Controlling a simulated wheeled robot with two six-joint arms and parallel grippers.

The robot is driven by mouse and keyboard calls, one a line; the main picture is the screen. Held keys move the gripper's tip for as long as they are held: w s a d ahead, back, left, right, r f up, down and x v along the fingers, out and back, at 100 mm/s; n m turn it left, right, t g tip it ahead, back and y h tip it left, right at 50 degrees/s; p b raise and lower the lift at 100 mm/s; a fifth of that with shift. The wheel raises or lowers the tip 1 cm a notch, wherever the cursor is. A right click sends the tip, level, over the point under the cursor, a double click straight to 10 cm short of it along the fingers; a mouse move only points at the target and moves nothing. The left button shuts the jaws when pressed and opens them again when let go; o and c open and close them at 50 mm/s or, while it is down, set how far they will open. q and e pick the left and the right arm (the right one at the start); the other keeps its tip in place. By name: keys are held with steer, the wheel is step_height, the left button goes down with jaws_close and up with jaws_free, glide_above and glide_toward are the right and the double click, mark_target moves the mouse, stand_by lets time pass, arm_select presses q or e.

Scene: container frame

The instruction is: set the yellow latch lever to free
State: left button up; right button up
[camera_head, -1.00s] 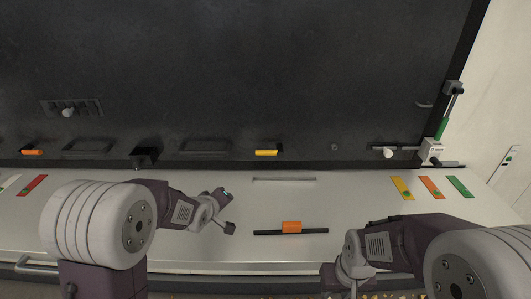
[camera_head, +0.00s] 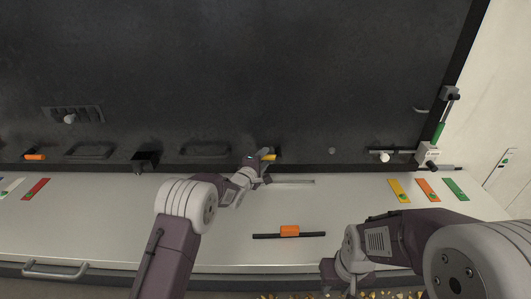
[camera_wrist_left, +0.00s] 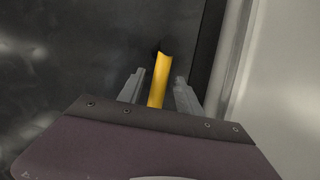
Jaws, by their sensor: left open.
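The yellow latch lever (camera_head: 268,156) sits low on the dark upright panel, partly hidden behind my left gripper (camera_head: 263,157) in the head view. In the left wrist view the yellow lever (camera_wrist_left: 160,80) runs between the two grey fingers of my left gripper (camera_wrist_left: 155,88). The fingers stand apart on either side of it, with a gap visible on each side. I cannot tell which setting the lever is in. My right gripper (camera_head: 343,280) is at the bottom of the head view, away from the lever, and its fingers do not show clearly.
The dark panel (camera_head: 230,70) rises behind a pale ledge (camera_head: 350,215). On the ledge lie an orange block on a black bar (camera_head: 289,232) and coloured tags at right. An orange lever (camera_head: 34,157) and dark handles (camera_head: 205,150) line the panel's lower edge.

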arm_select(q)
steer(key=shift+w+d, duration=0.25)
steer(key=shift+w, duration=0.35)
steer(key=shift+f, duration=0.1)
jaws_close()
stand_by(1.0)
